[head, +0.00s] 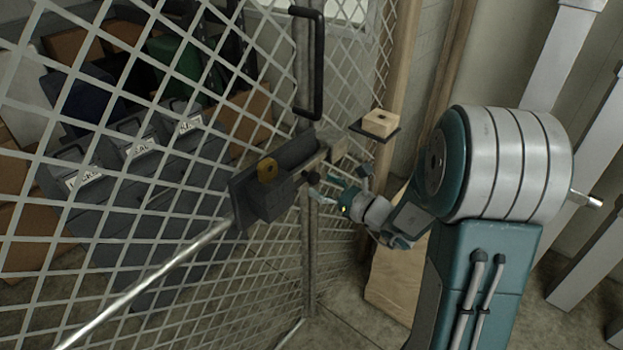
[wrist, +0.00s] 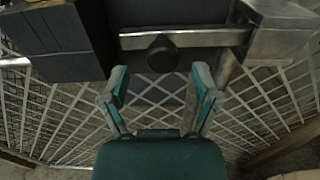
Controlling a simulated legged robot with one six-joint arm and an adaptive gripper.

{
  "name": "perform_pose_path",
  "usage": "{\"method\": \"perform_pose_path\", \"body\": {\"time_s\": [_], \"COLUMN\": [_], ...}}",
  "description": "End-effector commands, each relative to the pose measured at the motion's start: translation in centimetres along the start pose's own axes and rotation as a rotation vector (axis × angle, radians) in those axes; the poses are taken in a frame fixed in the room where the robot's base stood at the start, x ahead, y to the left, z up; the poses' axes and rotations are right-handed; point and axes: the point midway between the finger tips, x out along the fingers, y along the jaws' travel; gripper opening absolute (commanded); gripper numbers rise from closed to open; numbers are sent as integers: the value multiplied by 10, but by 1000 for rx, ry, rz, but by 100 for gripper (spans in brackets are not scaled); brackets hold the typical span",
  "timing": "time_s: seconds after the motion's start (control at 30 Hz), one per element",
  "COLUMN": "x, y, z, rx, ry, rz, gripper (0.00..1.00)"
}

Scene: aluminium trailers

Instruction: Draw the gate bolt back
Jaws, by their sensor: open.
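The gate bolt is a metal bar (wrist: 195,39) in a dark housing (head: 268,196) on the mesh gate (head: 200,215). A dark round knob (wrist: 162,53) sticks out from the bar; it also shows in the head view (head: 311,178). The bar's right end meets a metal block (wrist: 280,28) in the wrist view. My gripper (wrist: 161,88) is open and empty, its teal fingertips spread below the knob. The knob lies between the two fingers' lines, beyond the tips, with no visible contact. In the head view my gripper (head: 330,190) is just right of the housing.
A black pull handle (head: 311,65) is on the gate above the bolt. A brass-coloured piece (head: 268,173) sits on the housing. A pale block on a small dark shelf (head: 375,132) is behind my gripper. Grey bins (head: 140,150) and boxes stand behind the mesh.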

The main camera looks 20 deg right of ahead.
Motion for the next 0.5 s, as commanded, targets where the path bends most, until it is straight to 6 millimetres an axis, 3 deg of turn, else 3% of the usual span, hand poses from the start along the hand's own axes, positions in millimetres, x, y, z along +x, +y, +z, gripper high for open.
{"method": "perform_pose_path", "body": {"time_s": [0.2, 0.5], "x": [30, 35], "y": [2, 2], "z": [0, 0], "rx": [-2, -2], "ry": [1, 1], "rz": [2, 0], "gripper": [80, 80]}}
